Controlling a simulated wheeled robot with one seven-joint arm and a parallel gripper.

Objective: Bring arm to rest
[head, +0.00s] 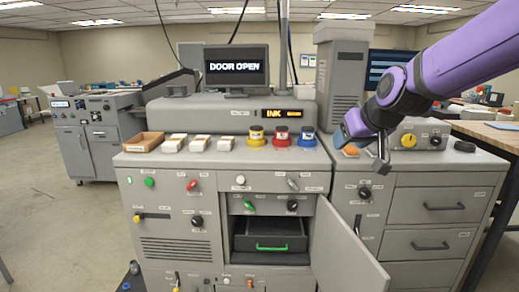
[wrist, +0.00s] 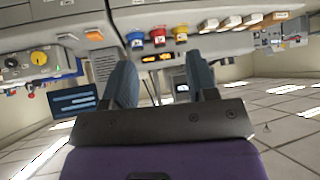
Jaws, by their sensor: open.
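My purple arm reaches in from the upper right in the head view, and my gripper (head: 362,140) hangs in the air near the right part of the machine's top. In the wrist view, which is upside down, the two blue-grey fingers of my gripper (wrist: 162,85) stand apart with nothing between them. The grey laminator machine (head: 190,245) stands in front of me. Its lower cabinet door (head: 345,245) is swung open to the right, and a dark drawer with a green handle (head: 271,247) shows inside. The monitor (head: 236,66) reads "DOOR OPEN".
Yellow (head: 256,136), red (head: 281,136) and blue (head: 307,137) ink pots stand on the machine's top, left of my gripper. A cardboard tray (head: 143,142) and small white-topped boxes lie further left. A wooden table (head: 495,137) is at right.

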